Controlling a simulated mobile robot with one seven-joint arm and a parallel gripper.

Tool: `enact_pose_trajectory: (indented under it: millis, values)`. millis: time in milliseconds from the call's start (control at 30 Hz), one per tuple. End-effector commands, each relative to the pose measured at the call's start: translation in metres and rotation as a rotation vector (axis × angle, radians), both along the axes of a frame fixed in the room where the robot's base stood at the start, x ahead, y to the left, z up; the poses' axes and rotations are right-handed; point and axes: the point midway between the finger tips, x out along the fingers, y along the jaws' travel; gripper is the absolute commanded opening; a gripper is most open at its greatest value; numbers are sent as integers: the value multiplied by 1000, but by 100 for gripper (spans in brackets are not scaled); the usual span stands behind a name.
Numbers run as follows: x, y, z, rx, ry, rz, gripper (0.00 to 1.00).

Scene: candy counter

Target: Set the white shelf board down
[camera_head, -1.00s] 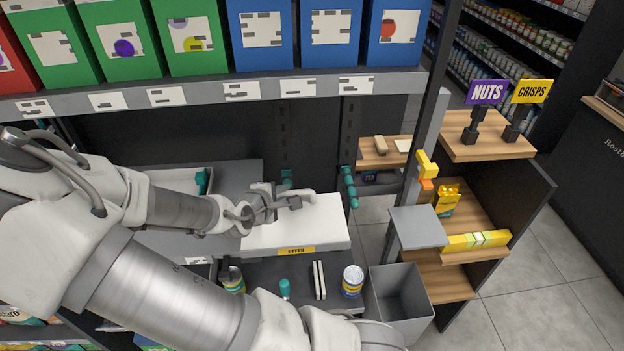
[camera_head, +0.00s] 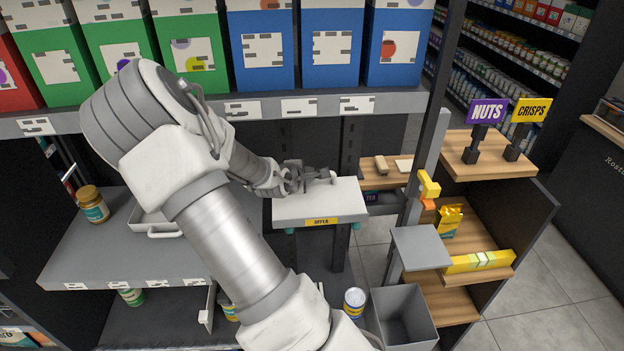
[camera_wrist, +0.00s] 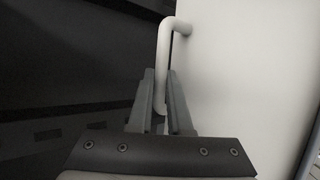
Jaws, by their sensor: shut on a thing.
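The white shelf board (camera_head: 345,197) with a yellow OFFER label (camera_head: 321,222) on its front edge lies about level below the upper shelf. My gripper (camera_head: 325,176) is shut on the bent handle on top of the board. In the wrist view the handle (camera_wrist: 168,50) runs down between my gripper's fingers (camera_wrist: 161,112), and the white board surface (camera_wrist: 235,70) fills the right side. Teal-tipped brackets (camera_head: 355,226) show just under the board's edges. I cannot tell whether the board touches them or hovers above.
Blue and green boxes (camera_head: 331,50) stand on the upper shelf. A grey shelf (camera_head: 110,245) with a jar (camera_head: 92,204) and a tray is at left. A can (camera_head: 354,302) and a grey bin (camera_head: 405,318) stand below. A wooden NUTS and CRISPS stand (camera_head: 490,150) is at right.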

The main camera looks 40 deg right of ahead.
Motion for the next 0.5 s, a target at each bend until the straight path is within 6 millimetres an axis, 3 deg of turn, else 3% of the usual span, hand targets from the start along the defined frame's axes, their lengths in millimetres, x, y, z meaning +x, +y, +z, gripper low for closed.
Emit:
enact_pose_trajectory:
  millis: [100,267,500]
  values:
    - [9,-15,1,-1,-1,-2,0]
    - [14,-23,0,0,-1,0,0]
    - [14,-23,-28,0,2,0,0]
